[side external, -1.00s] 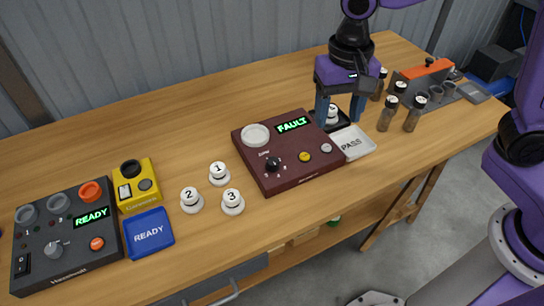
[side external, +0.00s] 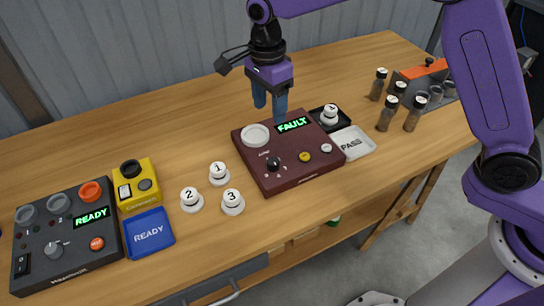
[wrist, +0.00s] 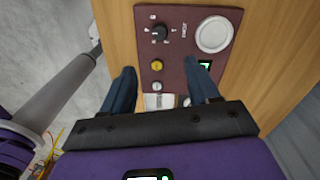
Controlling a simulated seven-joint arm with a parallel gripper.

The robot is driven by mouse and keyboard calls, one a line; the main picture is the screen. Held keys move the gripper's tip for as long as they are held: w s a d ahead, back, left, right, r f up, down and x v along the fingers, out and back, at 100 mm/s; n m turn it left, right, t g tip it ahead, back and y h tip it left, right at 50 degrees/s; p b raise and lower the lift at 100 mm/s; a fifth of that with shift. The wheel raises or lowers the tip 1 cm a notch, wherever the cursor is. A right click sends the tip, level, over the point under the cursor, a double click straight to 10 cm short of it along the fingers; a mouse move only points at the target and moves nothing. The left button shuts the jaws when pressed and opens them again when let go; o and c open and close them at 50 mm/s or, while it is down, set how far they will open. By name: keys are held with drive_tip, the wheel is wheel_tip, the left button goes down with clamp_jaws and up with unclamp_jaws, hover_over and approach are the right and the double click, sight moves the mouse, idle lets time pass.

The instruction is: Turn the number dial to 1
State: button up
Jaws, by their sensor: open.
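The maroon box (side external: 290,172) sits mid-table with a green FAULT display (side external: 293,125). Its black number dial (side external: 273,163) is at the front left of its top, with small marks around it too small to read. The dial also shows in the wrist view (wrist: 159,33) at the upper middle. A round white pad (side external: 255,135), a yellow button (side external: 304,157) and a small pale button (side external: 326,148) are on the same box. My gripper (side external: 270,112) is open and empty above the back edge of the box, apart from the dial. Its fingers also show in the wrist view (wrist: 162,85).
White pieces numbered 1 (side external: 218,174), 2 (side external: 191,200) and 3 (side external: 232,202) stand left of the box. Another sits in a black tray (side external: 343,121) behind a PASS plate (side external: 352,143). Dark bottles (side external: 387,114) stand right. A grey READY console (side external: 65,240) is far left.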

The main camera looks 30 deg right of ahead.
sight(272, 161)
drive_tip(key=f, duration=1.6)
drive_tip(key=shift+s+d+f, duration=0.1)
drive_tip(key=shift+s+f, duration=0.15)
drive_tip(key=shift+s, duration=0.15)
drive_tip(key=c, duration=1)
